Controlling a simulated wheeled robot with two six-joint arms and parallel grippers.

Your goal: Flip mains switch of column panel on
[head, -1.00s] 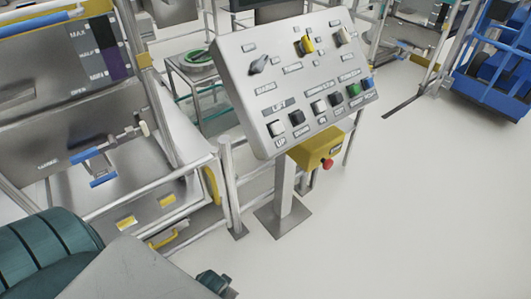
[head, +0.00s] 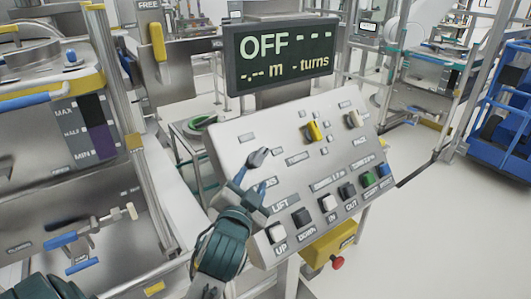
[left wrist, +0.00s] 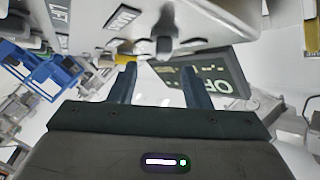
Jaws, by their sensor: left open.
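The column panel (head: 290,140) is a tilted grey control board with labelled knobs and buttons. A dark grey rotary knob (head: 257,157) sits at its upper left; its label is partly hidden, and I take it as the mains switch. It also shows in the left wrist view (left wrist: 163,46), beyond and between my fingertips. My left gripper (head: 252,183) is open and empty, just in front of the knob; its two fingers also show in the left wrist view (left wrist: 159,82). I cannot tell whether it touches the panel. My right gripper is not in view.
A dark display (head: 283,55) above the panel reads OFF. A yellow box with a red button (head: 337,262) is below.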

